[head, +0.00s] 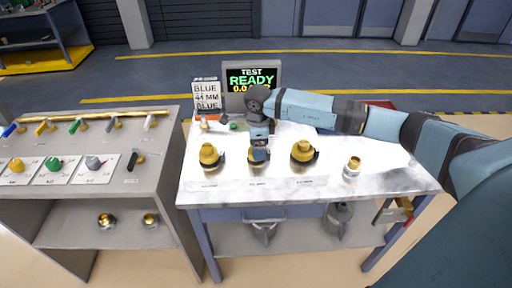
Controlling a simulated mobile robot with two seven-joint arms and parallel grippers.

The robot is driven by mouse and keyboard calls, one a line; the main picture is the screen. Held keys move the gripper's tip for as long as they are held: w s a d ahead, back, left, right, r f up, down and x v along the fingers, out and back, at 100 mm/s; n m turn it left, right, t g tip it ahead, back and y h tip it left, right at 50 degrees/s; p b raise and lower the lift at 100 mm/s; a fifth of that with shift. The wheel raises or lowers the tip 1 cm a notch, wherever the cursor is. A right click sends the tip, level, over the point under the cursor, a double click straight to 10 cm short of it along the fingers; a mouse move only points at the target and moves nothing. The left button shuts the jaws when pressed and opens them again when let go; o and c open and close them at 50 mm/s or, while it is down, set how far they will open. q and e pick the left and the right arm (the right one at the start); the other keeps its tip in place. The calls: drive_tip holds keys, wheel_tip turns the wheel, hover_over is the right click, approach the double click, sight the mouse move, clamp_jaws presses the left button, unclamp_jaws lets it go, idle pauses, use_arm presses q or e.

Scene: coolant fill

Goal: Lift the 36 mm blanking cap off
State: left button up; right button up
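Three brass-coloured capped fittings stand in a row on the white-topped bench (400,178): a left one (209,155), a middle one and a right one (303,151). Small labels lie in front of them, too small to read, so I cannot tell which is the 36 mm blanking cap. My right arm reaches in from the right and its gripper (259,154) points down at the middle fitting, hiding most of it. The fingers are too small to show whether they are closed on it. My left gripper is out of view.
A smaller brass and silver fitting (352,166) stands farther right on the bench. Behind are a sign card (206,93) and a screen (252,79) reading TEST READY. A grey valve panel bench (60,200) stands at the left. The bench's front right is clear.

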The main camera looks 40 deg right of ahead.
wheel_tip(320, 180, down, 2)
drive_tip(key=shift+f, duration=0.1)
drive_tip(key=c, duration=1)
